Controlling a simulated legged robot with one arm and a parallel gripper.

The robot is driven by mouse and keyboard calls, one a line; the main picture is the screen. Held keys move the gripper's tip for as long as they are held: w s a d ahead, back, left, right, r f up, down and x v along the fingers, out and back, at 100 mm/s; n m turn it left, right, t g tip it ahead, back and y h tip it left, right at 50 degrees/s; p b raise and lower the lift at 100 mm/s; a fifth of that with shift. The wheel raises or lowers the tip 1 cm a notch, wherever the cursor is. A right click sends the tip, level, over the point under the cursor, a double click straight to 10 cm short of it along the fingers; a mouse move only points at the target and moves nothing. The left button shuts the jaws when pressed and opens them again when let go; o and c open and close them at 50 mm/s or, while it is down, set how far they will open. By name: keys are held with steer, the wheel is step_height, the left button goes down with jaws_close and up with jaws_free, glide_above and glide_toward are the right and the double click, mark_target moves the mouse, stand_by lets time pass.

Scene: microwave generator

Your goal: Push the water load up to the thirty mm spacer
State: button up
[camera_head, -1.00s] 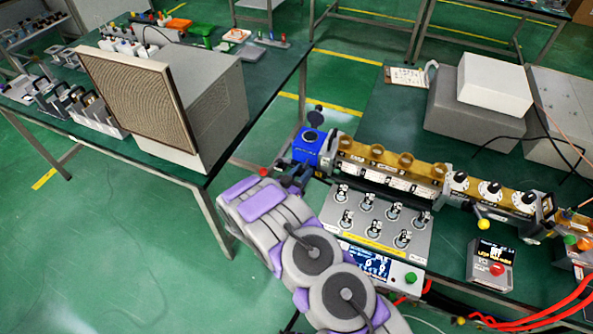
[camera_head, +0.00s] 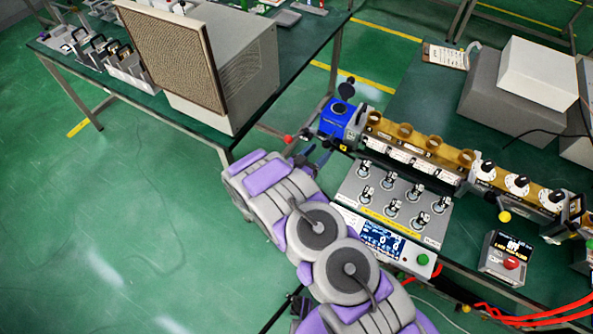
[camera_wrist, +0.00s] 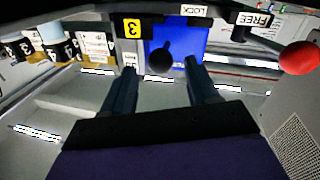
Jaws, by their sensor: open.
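The water load appears to be the blue block (camera_head: 338,118) at the left end of the brass waveguide line (camera_head: 415,137). It fills the middle of the wrist view as a blue face (camera_wrist: 188,42) with a dark round knob in front. My gripper (camera_head: 312,158) is just on the near side of this block. Its two dark fingers (camera_wrist: 162,75) are apart and empty, on either side of the knob. Contact cannot be told. I cannot identify the thirty mm spacer.
A red ball-ended lever (camera_wrist: 298,57) is right of the gripper, near LOCK and FREE labels. A grey panel of toggles (camera_head: 395,200) lies before the line. A table with a large grey box (camera_head: 250,75) stands left; open green floor is at lower left.

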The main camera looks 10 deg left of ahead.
steer(key=p+v, duration=0.1)
steer(key=v, duration=1.1)
steer(key=shift+p, duration=0.4)
steer(key=shift+f, duration=0.15)
steer(key=w+a+r+g+y, duration=0.45)
steer(key=w+r+y, duration=0.3)
steer(key=w, duration=0.25)
steer(key=s+d+r+n+g+y, duration=0.1)
steer(key=s+r+g+y, duration=0.1)
steer(key=r, duration=0.5)
steer(key=s+d+r+n+g+y, duration=0.1)
steer(key=s+d+r+g+y, duration=0.15)
steer(key=r, duration=0.45)
steer(key=s+d+r+g+h, duration=0.1)
steer(key=s+d+r+g, duration=0.1)
steer(key=s+d, duration=0.6)
steer(key=s+d+r+n+g+h, duration=0.1)
steer(key=s+d+r+g, duration=0.2)
steer(key=s+d, duration=0.6)
steer(key=s+d+r+n+g, duration=0.1)
steer(key=s+d+r+g, duration=0.2)
steer(key=s, duration=1.8)
steer(key=d+r, duration=0.2)
steer(key=d, duration=0.3)
steer(key=shift+s+d+r+h, duration=0.2)
steer(key=shift+d+h, duration=0.15)
steer(key=shift+h, duration=0.05)
